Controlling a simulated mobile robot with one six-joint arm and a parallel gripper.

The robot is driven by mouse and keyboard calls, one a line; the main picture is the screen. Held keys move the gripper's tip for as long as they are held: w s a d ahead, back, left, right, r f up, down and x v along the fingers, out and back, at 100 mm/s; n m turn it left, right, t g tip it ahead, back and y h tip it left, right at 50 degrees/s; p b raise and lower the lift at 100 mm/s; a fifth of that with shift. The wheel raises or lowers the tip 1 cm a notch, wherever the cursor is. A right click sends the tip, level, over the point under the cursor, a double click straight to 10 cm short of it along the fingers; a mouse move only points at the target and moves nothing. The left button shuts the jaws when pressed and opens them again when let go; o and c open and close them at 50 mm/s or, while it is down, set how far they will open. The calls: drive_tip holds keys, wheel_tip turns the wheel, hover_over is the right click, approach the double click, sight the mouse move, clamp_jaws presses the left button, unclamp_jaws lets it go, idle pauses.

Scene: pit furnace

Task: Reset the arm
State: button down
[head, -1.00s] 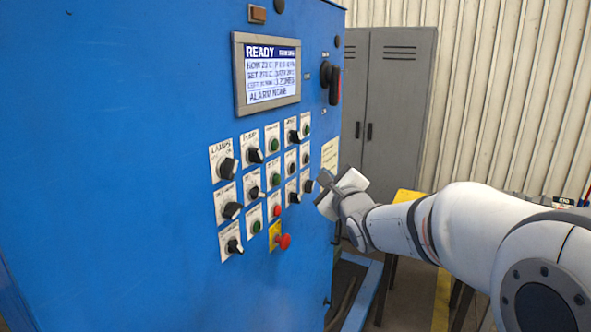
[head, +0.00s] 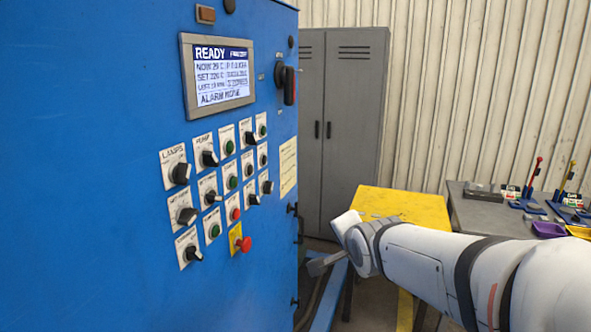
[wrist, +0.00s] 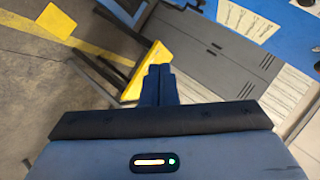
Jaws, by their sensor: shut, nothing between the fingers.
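My gripper (head: 319,266) is at the end of my white arm, right of the blue control cabinet (head: 90,260) and clear of its panel in the head view. In the wrist view my gripper's dark fingers (wrist: 158,82) are together with nothing between them. The cabinet front carries a lit screen (head: 223,75) reading READY, several knobs and buttons, and a red mushroom button (head: 242,242).
A grey locker (head: 340,120) stands behind against a corrugated wall. A yellow-topped table (head: 405,207) is behind my arm, and a grey bench (head: 480,225) with small tools is at the right. A dark rotary switch (head: 287,85) sits beside the screen.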

drive_tip(key=s+d+f+n+g, duration=0.1)
drive_tip(key=s+f+n+g, duration=0.1)
drive_tip(key=s, duration=0.5)
drive_tip(key=s+d+f+n+g, duration=0.2)
drive_tip(key=s+f+n+g, duration=0.1)
drive_tip(key=s, duration=0.4)
drive_tip(key=s+d+f+n+g+h, duration=0.1)
drive_tip(key=s+d+f+n+g, duration=0.1)
drive_tip(key=s+n, duration=0.4)
wheel_tip(320, 180, down, 2)
drive_tip(key=shift+s+n+g, duration=0.3)
drive_tip(key=shift+s+g, duration=0.2)
drive_tip(key=shift+s, duration=0.55)
drive_tip(key=c, duration=2.1)
unclamp_jaws()
